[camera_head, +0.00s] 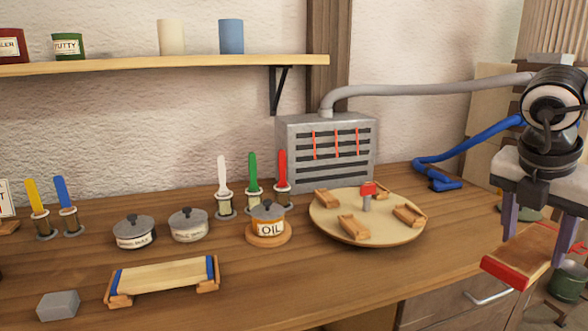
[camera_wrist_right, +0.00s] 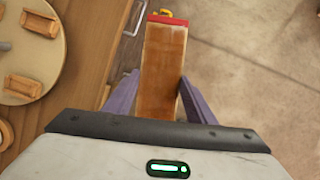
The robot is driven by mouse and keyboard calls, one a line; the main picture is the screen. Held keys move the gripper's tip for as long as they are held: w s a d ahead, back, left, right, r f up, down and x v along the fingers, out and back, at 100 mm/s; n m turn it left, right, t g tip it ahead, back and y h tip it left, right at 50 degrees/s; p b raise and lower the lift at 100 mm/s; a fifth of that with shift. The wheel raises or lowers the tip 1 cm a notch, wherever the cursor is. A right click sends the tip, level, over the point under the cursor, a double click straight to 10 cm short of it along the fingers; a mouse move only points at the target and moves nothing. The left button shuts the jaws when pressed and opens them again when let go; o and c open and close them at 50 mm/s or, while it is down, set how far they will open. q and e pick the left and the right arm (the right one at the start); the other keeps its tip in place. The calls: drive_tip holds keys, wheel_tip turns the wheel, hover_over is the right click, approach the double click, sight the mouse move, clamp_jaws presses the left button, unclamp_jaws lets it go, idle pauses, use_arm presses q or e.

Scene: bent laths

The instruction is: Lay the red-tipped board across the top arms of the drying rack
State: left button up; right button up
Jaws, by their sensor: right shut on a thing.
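My right gripper (camera_head: 537,238) is shut on the red-tipped board (camera_head: 530,254), beyond the right part of the bench front. The board is brown wood with a red end toward the lower left. In the right wrist view the board (camera_wrist_right: 164,62) lies between the purple fingers of the right gripper (camera_wrist_right: 158,88), its red end pointing away. I cannot clearly make out the drying rack in either view. My left gripper is not in view.
A round turntable (camera_head: 335,226) with wooden blocks stands on the bench (camera_head: 300,288). A blue-ended board (camera_head: 165,275) lies across wooden supports at the front left. Cans, brushes and a grey heater box (camera_head: 300,143) stand behind. A blue hose (camera_head: 470,147) runs toward the right.

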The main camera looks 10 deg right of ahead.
drive_tip(key=shift+s+d+f+n+t+y, duration=1.6)
drive_tip(key=shift+s+d+f+n, duration=0.55)
drive_tip(key=shift+s+f+n, duration=3.05)
drive_tip(key=w+a+f+n+g+y, duration=0.2)
drive_tip(key=a+f+n+y, duration=0.15)
drive_tip(key=a+n, duration=0.55)
drive_tip(key=w+a+f+n+g+y, duration=0.1)
drive_tip(key=w+a+f+n+y, duration=0.15)
drive_tip(key=a+f+n, duration=0.6)
drive_tip(key=w+a+r+n+g+h, duration=0.1)
drive_tip(key=a+r+n+g+h, duration=0.1)
drive_tip(key=a+n, duration=0.4)
drive_tip(key=w+a+r+n+g+h+p, duration=0.1)
drive_tip(key=a+r+n+g+h, duration=0.2)
drive_tip(key=n, duration=1.4)
drive_tip(key=a+r, duration=0.1)
drive_tip(key=a, duration=0.2)
drive_tip(key=shift+w+a+g, duration=0.25)
drive_tip(key=shift+a+g, duration=0.15)
